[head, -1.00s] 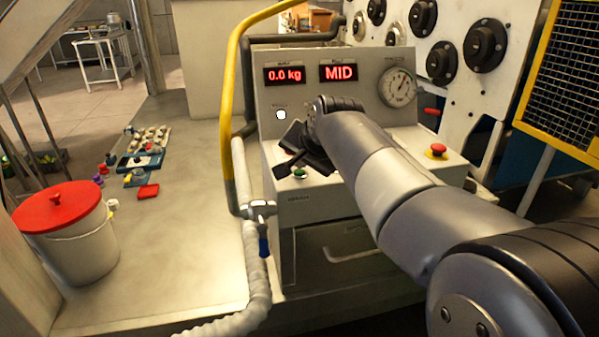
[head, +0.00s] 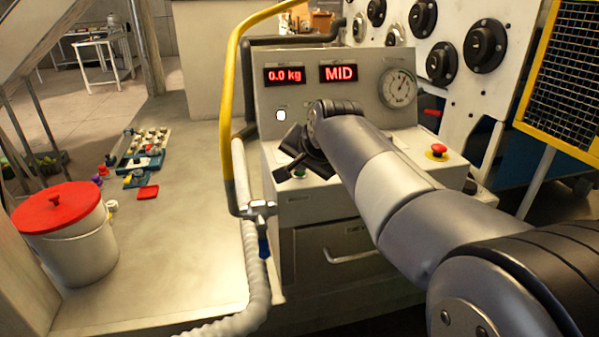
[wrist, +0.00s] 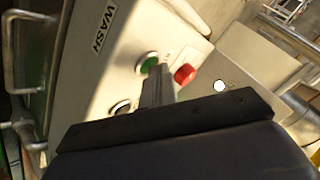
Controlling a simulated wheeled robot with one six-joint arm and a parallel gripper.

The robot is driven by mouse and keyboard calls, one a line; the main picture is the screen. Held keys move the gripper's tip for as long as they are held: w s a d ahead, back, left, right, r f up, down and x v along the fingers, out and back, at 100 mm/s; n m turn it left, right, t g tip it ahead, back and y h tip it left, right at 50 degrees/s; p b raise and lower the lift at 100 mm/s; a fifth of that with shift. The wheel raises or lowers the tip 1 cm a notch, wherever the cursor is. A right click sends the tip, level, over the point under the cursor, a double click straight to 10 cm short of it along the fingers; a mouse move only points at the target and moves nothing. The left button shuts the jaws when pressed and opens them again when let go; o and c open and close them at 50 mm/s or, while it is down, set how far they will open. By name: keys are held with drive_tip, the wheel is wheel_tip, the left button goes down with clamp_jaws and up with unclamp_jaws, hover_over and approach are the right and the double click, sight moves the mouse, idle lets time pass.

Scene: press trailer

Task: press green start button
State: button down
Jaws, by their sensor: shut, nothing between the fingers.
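The green button (head: 300,173) is on the sloping front of the cream control console (head: 350,205), partly hidden by my gripper in the head view. My gripper (head: 281,174) is dark, shut and empty, close over the button. In the wrist view the shut fingers (wrist: 161,74) end right beside the green button (wrist: 148,63), overlapping its edge. I cannot tell whether they touch it. A red button (wrist: 185,74) shows on the other side of the fingers, and a label reading WASH (wrist: 104,24) is at upper left.
A red emergency knob on a yellow base (head: 437,152) sits right of my arm. Displays reading 0.0 kg (head: 285,75) and MID (head: 338,73) and a round gauge (head: 398,87) are behind. A yellow pipe (head: 228,120) rises at left, beside a hanging hose nozzle (head: 261,212).

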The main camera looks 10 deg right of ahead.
sight(301, 176)
drive_tip(key=shift+r+p, duration=0.75)
drive_tip(key=shift+r, duration=0.05)
drive_tip(key=shift+r, duration=0.1)
drive_tip(key=shift+r+p, duration=2.2)
drive_tip(key=shift+r, duration=0.15)
